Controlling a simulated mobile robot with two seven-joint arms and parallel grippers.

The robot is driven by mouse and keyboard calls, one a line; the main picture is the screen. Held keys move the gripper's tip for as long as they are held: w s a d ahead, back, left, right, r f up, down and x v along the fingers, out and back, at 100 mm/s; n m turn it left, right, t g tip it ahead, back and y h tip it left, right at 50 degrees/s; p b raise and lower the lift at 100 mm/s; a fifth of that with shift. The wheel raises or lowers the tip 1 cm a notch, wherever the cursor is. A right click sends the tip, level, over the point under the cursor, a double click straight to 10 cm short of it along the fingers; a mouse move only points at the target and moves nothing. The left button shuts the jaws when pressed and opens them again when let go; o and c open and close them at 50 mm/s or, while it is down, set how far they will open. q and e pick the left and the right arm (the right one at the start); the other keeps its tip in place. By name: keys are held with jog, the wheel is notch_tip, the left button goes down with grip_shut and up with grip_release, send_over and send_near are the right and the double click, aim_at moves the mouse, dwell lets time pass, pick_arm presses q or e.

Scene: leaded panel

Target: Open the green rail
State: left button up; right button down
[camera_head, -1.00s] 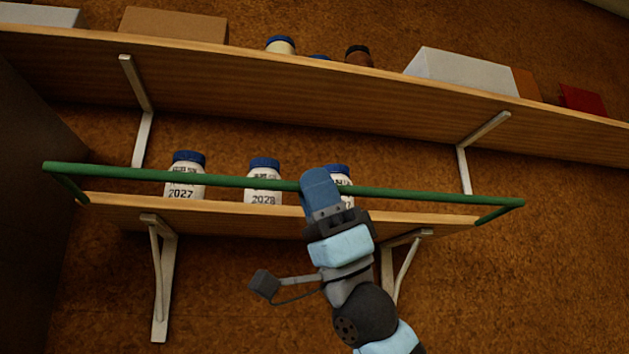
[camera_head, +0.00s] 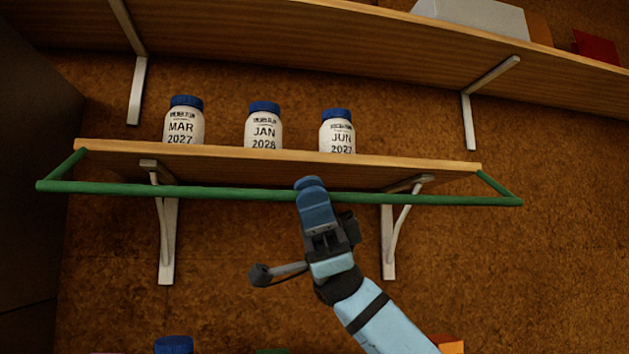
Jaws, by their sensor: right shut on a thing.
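The green rail (camera_head: 420,199) is a long bar with a short arm at each end, joined to the ends of the lower shelf (camera_head: 250,152). The bar hangs in front of and below the shelf's front edge. My right gripper (camera_head: 311,192) is shut on the bar near its middle, and its fingers hide that bit of the bar. Three white jars with blue lids stand on the shelf above the bar: MAR 2027 (camera_head: 184,123), JAN 2028 (camera_head: 263,128) and JUN 2027 (camera_head: 337,133). My left gripper is not in view.
An upper shelf (camera_head: 300,50) runs above the jars, with a white box (camera_head: 475,17) and a red thing (camera_head: 597,46) on it. White brackets (camera_head: 166,240) support the lower shelf. A blue lid (camera_head: 174,345) shows at the bottom edge.

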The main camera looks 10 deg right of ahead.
jog(key=shift+w+f, duration=0.25)
jog(key=shift+f, duration=0.05)
dwell(0.4)
jog(key=c, duration=1.1)
grip_release()
jog(key=shift+c, duration=0.2)
jog(key=shift+w+f, duration=0.1)
jog(key=w+d+f+p, duration=0.2)
jog(key=w+d+p, duration=0.3)
jog(key=w, duration=0.6)
jog(key=shift+w+d, duration=0.4)
jog(key=shift+d, duration=0.9)
